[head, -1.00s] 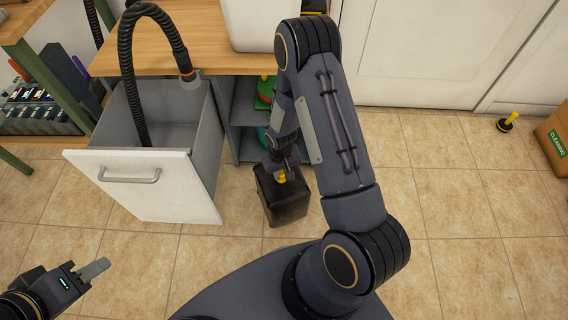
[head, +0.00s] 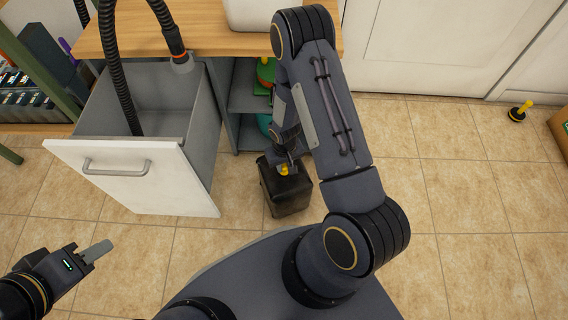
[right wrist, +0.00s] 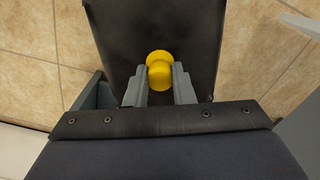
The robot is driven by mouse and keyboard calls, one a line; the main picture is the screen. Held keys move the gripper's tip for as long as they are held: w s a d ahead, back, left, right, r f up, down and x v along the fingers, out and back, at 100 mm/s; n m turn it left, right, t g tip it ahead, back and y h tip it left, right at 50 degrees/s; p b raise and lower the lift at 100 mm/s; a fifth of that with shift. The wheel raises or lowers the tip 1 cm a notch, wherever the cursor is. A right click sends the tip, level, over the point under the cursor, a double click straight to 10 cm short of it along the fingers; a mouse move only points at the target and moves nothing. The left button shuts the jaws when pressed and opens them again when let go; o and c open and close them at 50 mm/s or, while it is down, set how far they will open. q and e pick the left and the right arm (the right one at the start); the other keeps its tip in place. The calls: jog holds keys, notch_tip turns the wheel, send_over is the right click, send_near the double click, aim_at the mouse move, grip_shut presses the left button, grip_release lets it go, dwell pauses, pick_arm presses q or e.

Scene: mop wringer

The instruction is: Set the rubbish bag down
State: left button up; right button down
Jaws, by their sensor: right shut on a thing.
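The rubbish bag (head: 287,194) is a black, box-shaped bag with a yellow knob on top. It stands upright at or close to the tiled floor, in front of the open shelf; I cannot tell whether it touches the floor. My right gripper (head: 287,169) reaches down from above and is shut on the yellow knob. The right wrist view shows the knob (right wrist: 160,72) between the two fingers, with the black bag (right wrist: 150,25) beyond it. My left gripper (head: 98,250) is empty at the lower left, and its finger gap is not clear.
A pulled-out white-fronted drawer (head: 140,178) with a grey bin inside stands left of the bag. A black hose (head: 105,60) hangs into it. A shelf (head: 250,100) with bottles is behind the bag. A yellow-handled plunger-like thing (head: 520,112) stands far right.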

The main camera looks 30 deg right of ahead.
jog(key=shift+f, duration=0.1)
jog(key=c, duration=1.2)
grip_release()
jog(key=shift+c, duration=0.2)
